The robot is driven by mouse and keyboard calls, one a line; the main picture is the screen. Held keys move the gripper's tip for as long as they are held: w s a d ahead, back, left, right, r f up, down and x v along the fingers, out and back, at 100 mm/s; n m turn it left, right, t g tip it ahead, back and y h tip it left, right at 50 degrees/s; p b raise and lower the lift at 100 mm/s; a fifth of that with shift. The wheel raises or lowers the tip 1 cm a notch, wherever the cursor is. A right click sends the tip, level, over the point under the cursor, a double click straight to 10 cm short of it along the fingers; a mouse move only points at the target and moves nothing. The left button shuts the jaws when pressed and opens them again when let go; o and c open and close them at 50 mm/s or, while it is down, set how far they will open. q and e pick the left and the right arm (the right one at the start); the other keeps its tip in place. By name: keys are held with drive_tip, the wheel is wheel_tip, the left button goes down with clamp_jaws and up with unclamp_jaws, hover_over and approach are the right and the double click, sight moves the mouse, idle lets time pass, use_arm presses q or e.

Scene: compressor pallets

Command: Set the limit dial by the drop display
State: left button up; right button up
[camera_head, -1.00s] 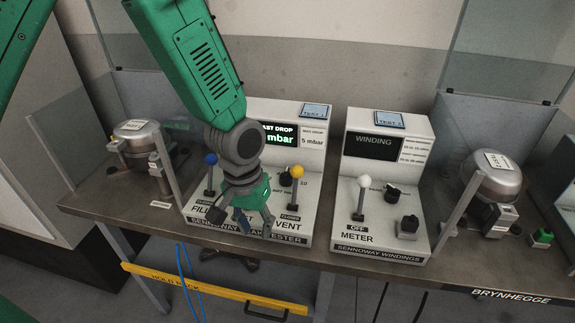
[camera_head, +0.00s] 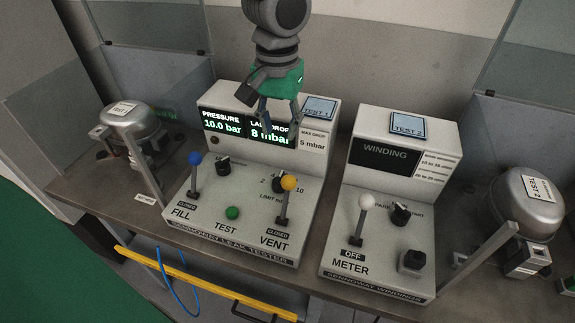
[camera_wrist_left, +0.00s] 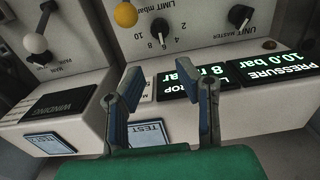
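The leak tester (camera_head: 250,213) stands on the bench. Its pressure display (camera_head: 221,123) reads 10.0 bar. The drop display (camera_head: 268,134) reads 8 mbar, partly covered by my gripper's fingers. The black limit dial (camera_head: 278,184) is partly behind the yellow vent knob; in the wrist view the dial (camera_wrist_left: 160,27) shows upside down, with a scale from 2 to 10. I cannot tell its exact setting. My left gripper (camera_head: 280,118) is open and empty in front of the display panel, above and behind the dial. Its fingers (camera_wrist_left: 164,100) are apart in the wrist view. My right gripper is out of view.
The yellow-topped vent lever (camera_head: 289,183) rises just beside the limit dial. A blue fill lever (camera_head: 195,159) and green test button (camera_head: 233,213) are on the same panel. The winding tester (camera_head: 378,256) stands to the right. Metal compressors (camera_head: 131,120) flank the bench.

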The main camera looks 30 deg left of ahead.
sight(280, 177)
use_arm(q)
drive_tip(key=f, duration=0.4)
drive_tip(key=f+b, duration=0.1)
drive_tip(key=f, duration=0.8)
drive_tip(key=shift+s, duration=0.25)
drive_tip(key=shift+r, duration=0.1)
clamp_jaws()
